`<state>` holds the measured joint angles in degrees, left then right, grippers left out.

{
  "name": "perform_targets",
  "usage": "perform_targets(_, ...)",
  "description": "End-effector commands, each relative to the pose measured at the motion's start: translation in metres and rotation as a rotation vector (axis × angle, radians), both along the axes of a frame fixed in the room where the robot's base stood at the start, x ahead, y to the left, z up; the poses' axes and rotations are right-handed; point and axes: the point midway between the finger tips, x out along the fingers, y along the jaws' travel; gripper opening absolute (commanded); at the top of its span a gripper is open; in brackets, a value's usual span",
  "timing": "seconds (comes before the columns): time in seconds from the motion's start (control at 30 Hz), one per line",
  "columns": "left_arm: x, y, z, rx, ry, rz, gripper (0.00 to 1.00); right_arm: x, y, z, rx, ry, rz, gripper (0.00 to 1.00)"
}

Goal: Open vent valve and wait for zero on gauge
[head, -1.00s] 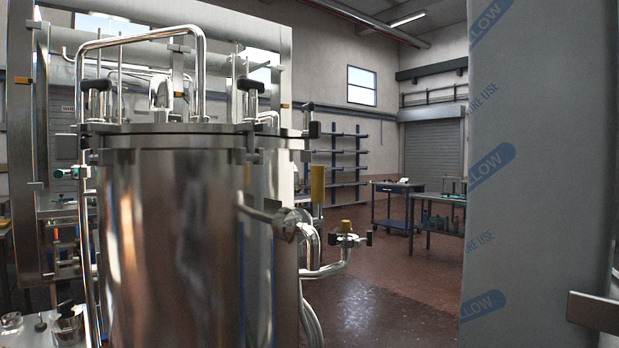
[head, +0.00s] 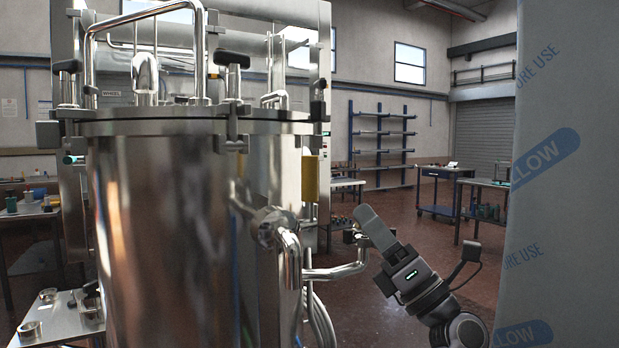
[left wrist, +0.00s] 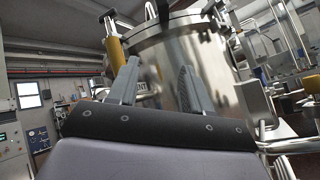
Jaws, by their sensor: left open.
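A large polished steel vessel (head: 165,230) with a clamped lid fills the left and middle of the head view. A yellow cylindrical handle (head: 310,178) stands at its right side and shows in the left wrist view (left wrist: 115,48). A side pipe (head: 335,271) leads right to a small valve (head: 350,236), partly hidden by my left gripper (head: 368,220). The left gripper is open, its fingers seen nearly edge-on. In the left wrist view its fingers (left wrist: 158,65) are spread before the vessel, with a partly covered label (left wrist: 141,85) ending in "ENT" between them. I cannot make out a gauge.
A large grey wrapped block (head: 565,180) with blue printing stands close on the right. A steel side table (head: 55,320) is at lower left. Blue racks (head: 382,145) and a cart (head: 440,190) stand farther back. Red floor is open behind my gripper.

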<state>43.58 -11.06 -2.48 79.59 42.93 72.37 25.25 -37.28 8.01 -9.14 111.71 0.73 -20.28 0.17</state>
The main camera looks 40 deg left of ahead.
Motion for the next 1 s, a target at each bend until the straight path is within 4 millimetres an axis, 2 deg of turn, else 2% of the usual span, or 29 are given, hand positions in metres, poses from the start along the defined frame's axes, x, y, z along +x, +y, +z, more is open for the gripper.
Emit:
perform_targets(0.03,-0.007,0.003,0.020,-0.075,-0.102,0.002,0.49,-0.001,0.000,0.001,0.000,0.002,0.000,0.52)
perform_targets(0.1,-0.016,0.006,0.037,-0.180,-0.231,0.009,0.49,-0.001,0.000,0.002,0.000,0.002,0.000,0.52)
perform_targets(0.2,-0.029,0.006,0.057,-0.322,-0.396,0.017,0.49,-0.001,0.000,0.004,0.000,0.002,0.000,0.52)
perform_targets(0.4,-0.046,-0.003,0.081,-0.528,-0.614,0.030,0.49,-0.001,0.000,0.005,0.000,0.002,0.000,0.52)
perform_targets(0.57,-0.052,-0.007,0.087,-0.600,-0.681,0.037,0.49,-0.001,0.000,0.006,0.000,0.002,0.000,0.52)
perform_targets(0.67,-0.055,-0.003,0.088,-0.612,-0.693,0.040,0.49,-0.001,0.000,0.007,0.000,0.002,0.000,0.52)
perform_targets(1.0,-0.068,0.039,0.088,-0.608,-0.693,0.040,0.49,0.000,0.000,0.016,0.000,0.000,0.000,0.52)
